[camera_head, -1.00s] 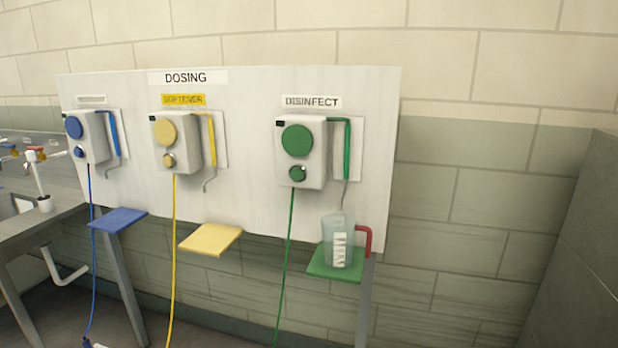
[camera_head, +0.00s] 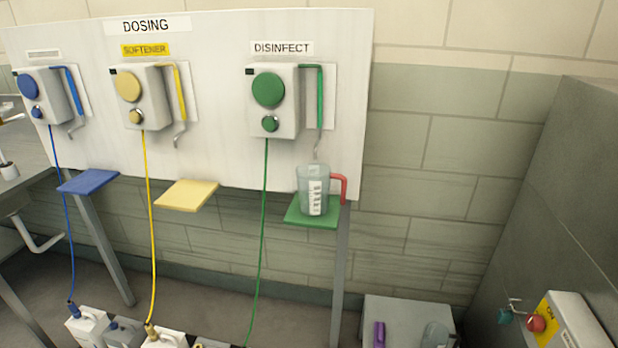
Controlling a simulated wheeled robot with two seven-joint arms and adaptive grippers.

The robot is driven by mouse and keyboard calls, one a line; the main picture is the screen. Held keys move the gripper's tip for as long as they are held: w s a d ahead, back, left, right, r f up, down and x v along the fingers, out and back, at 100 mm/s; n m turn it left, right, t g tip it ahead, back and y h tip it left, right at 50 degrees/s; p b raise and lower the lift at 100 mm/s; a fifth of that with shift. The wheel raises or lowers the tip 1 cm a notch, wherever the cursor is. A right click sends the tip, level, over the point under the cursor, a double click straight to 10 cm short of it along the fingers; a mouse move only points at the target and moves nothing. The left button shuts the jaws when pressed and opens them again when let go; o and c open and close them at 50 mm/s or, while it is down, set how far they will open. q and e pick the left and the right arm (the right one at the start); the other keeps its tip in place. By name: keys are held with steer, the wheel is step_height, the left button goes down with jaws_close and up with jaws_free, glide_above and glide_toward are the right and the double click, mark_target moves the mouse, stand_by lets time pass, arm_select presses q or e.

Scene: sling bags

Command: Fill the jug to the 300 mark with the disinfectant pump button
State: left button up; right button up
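The jug (camera_head: 313,180) is clear with a red handle on its right and a white scale strip on its front. It stands upright on the green shelf (camera_head: 298,216), below the green spout (camera_head: 320,100). The fill level cannot be read. The disinfectant pump (camera_head: 285,105) is a grey-white box under the DISINFECT label (camera_head: 282,48). It carries a large green disc (camera_head: 268,90) and a smaller green button (camera_head: 270,124) below it. Neither of my grippers shows in the head view.
A yellow softener pump (camera_head: 146,96) and a blue pump (camera_head: 45,96) hang left on the same board, above a yellow shelf (camera_head: 187,195) and a blue shelf (camera_head: 88,181). Containers (camera_head: 166,339) stand below. At lower right are a grey surface (camera_head: 405,312) and a yellow ON panel (camera_head: 546,318).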

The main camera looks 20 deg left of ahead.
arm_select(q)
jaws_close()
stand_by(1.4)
